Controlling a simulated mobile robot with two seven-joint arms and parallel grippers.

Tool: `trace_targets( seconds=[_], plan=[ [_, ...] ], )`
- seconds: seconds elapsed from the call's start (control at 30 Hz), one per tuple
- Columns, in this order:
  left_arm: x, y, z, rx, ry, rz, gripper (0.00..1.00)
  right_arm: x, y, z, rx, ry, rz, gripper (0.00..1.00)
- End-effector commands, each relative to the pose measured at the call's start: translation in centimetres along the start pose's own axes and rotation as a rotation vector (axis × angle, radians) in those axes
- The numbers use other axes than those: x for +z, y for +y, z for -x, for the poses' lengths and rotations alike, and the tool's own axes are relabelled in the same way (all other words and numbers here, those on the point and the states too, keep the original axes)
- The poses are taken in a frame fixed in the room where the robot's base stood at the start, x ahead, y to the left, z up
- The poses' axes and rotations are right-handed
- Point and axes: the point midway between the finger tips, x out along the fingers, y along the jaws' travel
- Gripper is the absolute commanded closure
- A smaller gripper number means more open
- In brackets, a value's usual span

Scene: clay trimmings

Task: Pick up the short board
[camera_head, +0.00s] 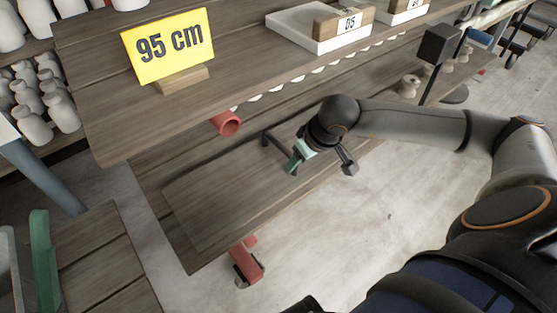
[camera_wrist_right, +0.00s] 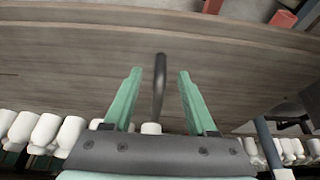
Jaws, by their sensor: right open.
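A grey-brown wooden board (camera_head: 215,205) lies low under the upper worktop in the head view; I take it for the short board, though its full length is not clear. It fills much of the right wrist view too (camera_wrist_right: 60,75). A dark handle (camera_wrist_right: 160,75) stands up from it. My right gripper (camera_wrist_right: 154,75) is open, with its green fingers apart on either side of the handle and no visible contact. In the head view the right gripper (camera_head: 318,162) is over the board's right part, with one finger partly hidden.
The upper worktop (camera_head: 105,125) overhangs the board's back and carries a yellow "95 cm" sign (camera_head: 168,45) and a white tray (camera_head: 290,28). A red pipe end (camera_head: 229,124) sticks out beneath it. White bottles (camera_head: 35,110) stand at left. The floor (camera_head: 340,225) in front is clear.

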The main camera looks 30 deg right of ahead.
Motion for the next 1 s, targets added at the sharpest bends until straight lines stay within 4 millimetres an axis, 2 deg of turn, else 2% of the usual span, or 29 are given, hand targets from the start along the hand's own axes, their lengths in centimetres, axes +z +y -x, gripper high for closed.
trace_targets(
  seconds=[0.1, 0.37, 0.67, 0.73, 1.0],
  plan=[
    [0.3, 0.1, 0.2, 0.001, -0.003, -0.001, 0.36, -1.6, -0.1, -0.7, -0.002, 0.003, -0.003, 0.43],
    [0.5, 0.3, 0.4, 0.002, -0.005, -0.003, 0.36, -3.1, -0.1, -1.4, -0.003, 0.002, -0.003, 0.43],
    [1.2, 0.6, 1.1, 0.007, -0.009, -0.011, 0.36, -6.9, -0.1, -3.0, -0.005, 0.001, -0.004, 0.43],
    [1.6, 0.9, 1.5, 0.009, -0.01, -0.014, 0.36, -6.6, -0.1, -3.9, -0.004, -0.002, -0.003, 0.43],
    [1.7, 0.9, 1.4, 0.011, -0.015, -0.014, 0.36, -6.7, -0.1, -4.0, -0.003, 0.0, -0.002, 0.43]
  ],
)
